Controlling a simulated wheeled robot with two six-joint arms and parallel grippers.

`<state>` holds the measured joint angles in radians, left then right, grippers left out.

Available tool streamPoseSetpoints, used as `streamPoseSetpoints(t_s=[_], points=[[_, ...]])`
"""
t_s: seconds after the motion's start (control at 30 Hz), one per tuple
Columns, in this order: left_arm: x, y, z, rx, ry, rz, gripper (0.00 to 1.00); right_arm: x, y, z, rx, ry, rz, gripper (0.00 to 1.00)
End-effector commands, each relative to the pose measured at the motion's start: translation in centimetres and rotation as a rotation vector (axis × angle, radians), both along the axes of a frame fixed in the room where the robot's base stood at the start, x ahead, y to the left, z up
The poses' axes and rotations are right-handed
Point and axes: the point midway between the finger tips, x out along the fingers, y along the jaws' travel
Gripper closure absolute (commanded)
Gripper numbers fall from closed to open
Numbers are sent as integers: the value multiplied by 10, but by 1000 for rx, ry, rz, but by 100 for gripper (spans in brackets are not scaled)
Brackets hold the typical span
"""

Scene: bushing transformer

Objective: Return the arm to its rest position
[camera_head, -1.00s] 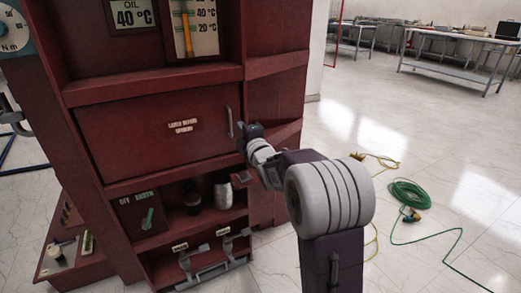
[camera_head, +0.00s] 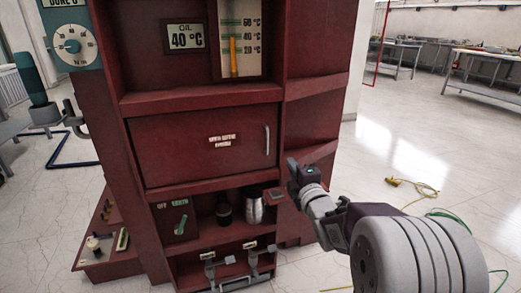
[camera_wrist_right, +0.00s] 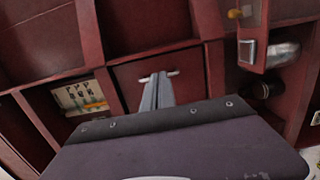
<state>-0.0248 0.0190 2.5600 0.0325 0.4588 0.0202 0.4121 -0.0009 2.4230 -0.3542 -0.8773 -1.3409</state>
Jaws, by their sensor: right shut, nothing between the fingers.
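My right arm comes in from the lower right of the head view. Its gripper (camera_head: 293,170) is shut and empty, a little to the right of the red cabinet's closed door (camera_head: 185,150). The door's metal handle (camera_head: 267,140) is apart from the fingers in the head view. In the right wrist view the shut fingers (camera_wrist_right: 156,92) point toward the door, with the handle (camera_wrist_right: 172,73) showing behind them. My left gripper is not in view.
The red cabinet (camera_head: 200,98) holds gauges above and an open shelf below with a metal cup (camera_head: 253,206) and a dark jar (camera_head: 224,209). A yellow cable (camera_head: 415,188) lies on the floor at right. Workbenches (camera_head: 485,88) stand far back.

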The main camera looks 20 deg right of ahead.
Motion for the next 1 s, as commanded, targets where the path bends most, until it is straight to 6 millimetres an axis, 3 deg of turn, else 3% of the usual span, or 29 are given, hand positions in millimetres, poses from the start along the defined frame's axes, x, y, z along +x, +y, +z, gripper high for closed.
streamPoseSetpoints(t_s=[0.1,0.17,0.27,0.3,0.37,0.5,0.6,0.7,0.8,0.87,1.0], points=[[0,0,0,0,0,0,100,1,4,0,0,0,8,100],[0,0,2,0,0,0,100,5,18,1,0,1,41,100],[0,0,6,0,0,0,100,13,72,-5,17,28,151,100],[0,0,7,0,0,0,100,12,93,-28,69,110,173,100],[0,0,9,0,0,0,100,2,110,-72,224,274,152,100],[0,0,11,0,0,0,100,-48,129,-162,611,629,-40,100],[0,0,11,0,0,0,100,-97,133,-208,847,821,-259,100],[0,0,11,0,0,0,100,-147,132,-238,1050,954,-527,100],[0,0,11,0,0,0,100,-197,133,-255,1228,1036,-833,100],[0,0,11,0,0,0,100,-220,134,-258,1311,1045,-1004,100],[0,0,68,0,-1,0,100,-220,134,-201,1344,1023,-1044,100]])
